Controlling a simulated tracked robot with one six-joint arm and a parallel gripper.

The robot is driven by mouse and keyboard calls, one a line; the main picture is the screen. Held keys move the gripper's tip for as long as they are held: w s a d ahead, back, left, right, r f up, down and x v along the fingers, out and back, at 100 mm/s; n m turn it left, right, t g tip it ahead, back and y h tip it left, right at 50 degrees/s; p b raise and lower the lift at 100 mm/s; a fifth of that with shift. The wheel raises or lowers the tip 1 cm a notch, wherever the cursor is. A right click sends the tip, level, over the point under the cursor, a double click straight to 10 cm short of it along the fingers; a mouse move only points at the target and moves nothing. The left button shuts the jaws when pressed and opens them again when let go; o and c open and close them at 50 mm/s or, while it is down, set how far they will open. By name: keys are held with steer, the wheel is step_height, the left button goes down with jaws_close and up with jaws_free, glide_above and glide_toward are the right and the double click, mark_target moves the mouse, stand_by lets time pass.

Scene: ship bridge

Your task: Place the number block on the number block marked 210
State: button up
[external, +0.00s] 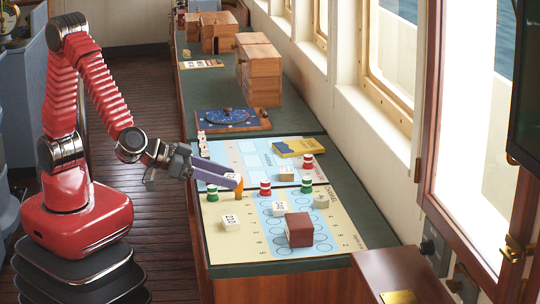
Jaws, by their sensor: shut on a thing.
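My gripper (236,184) reaches from the left over the near board, its grey-purple fingers shut on a small pale number block (231,177), which is partly hidden by the fingers. A white number block (231,222) with dark digits sits on the cream left part of the board, below and slightly left of the gripper. Another white number block (279,209) stands on the blue strip, and a pale block (321,201) is at the right. The digits are too small to read surely, so I cannot tell which block is marked 210.
A brown cube (299,230) stands near the front. Red pieces (265,188) and green pieces (212,193) stand nearby. An orange piece (238,194) shows just under my fingers. A tan block (286,173) and yellow box (299,147) lie farther back.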

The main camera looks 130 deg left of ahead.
steer(key=shift+w+d+r, duration=0.2)
steer(key=shift+w+d, duration=0.05)
steer(key=shift+d, duration=0.5)
steer(key=shift+a+r, duration=0.1)
steer(key=shift+a, duration=0.15)
glide_above(224, 220)
steer(key=shift+s+f, duration=0.1)
steer(key=shift+f, duration=3.05)
steer(key=shift+f, duration=1.85)
steer(key=o, duration=1)
steer(key=shift+f, duration=0.1)
steer(key=shift+o, duration=0.2)
